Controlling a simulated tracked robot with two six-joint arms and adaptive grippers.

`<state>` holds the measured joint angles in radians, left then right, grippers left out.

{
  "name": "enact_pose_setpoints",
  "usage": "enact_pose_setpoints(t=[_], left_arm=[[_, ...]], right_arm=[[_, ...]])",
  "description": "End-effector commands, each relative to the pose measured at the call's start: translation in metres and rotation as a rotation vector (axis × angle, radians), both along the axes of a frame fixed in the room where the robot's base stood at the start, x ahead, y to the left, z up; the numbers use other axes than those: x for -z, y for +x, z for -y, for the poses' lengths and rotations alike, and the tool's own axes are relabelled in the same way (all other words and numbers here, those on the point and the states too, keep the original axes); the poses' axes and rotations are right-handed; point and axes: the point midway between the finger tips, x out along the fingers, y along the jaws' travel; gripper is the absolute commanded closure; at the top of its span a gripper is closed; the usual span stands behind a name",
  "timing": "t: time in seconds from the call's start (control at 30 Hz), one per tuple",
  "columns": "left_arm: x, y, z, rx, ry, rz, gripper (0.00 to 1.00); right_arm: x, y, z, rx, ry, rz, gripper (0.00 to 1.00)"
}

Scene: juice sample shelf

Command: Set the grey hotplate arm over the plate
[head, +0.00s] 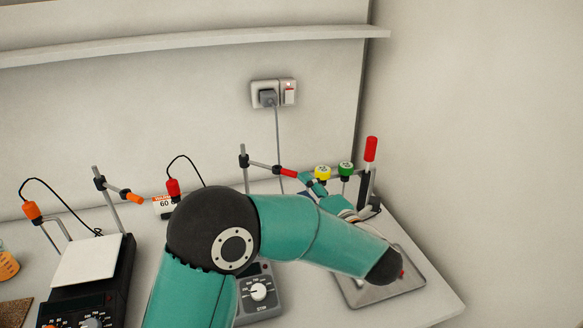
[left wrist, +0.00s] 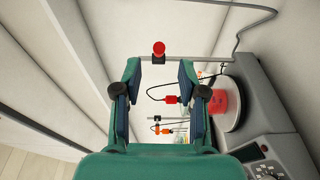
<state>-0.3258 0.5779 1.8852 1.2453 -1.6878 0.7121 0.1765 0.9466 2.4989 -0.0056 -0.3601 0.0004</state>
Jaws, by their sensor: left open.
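The grey hotplate (head: 258,292) is mostly hidden behind my left arm in the head view; its dial shows. In the left wrist view its body (left wrist: 262,95) is at the right, with a round white plate (left wrist: 236,122) bearing a beaker of red liquid (left wrist: 226,98). The hotplate arm is a thin rod with a red tip (head: 288,172); in the left wrist view the red tip (left wrist: 158,48) reaches out left, beside the plate. My left gripper (head: 311,182) is open, its fingers (left wrist: 160,92) apart, with the red tip ahead of the gap. My right gripper is out of view.
A black hotplate with a white square top (head: 87,260) stands at the left, with an orange-tipped arm (head: 134,197). A wall closes the back.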

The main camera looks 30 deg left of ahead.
Motion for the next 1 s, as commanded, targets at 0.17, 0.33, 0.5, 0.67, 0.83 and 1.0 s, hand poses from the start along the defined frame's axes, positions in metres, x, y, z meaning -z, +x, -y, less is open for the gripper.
enact_pose_setpoints(t=[0.17, 0.33, 0.5, 0.67, 0.83, 1.0], left_arm=[[-0.002, 0.016, -0.033, -0.004, 0.000, -0.001, 0.59], [-0.001, 0.028, -0.052, -0.001, 0.000, 0.000, 0.59], [0.001, 0.032, -0.060, 0.001, -0.001, 0.000, 0.59], [0.002, 0.033, -0.061, 0.002, 0.000, 0.000, 0.59], [0.002, 0.033, -0.061, 0.002, 0.000, 0.000, 0.65], [0.001, 0.033, -0.061, 0.003, 0.000, 0.000, 0.94]], right_arm=[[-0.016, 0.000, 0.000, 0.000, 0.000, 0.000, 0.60], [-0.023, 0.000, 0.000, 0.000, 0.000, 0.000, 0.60], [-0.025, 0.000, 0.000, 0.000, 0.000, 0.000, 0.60], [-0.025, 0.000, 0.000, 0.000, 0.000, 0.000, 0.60], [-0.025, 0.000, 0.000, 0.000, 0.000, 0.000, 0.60], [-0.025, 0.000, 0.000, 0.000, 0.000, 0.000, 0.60]])
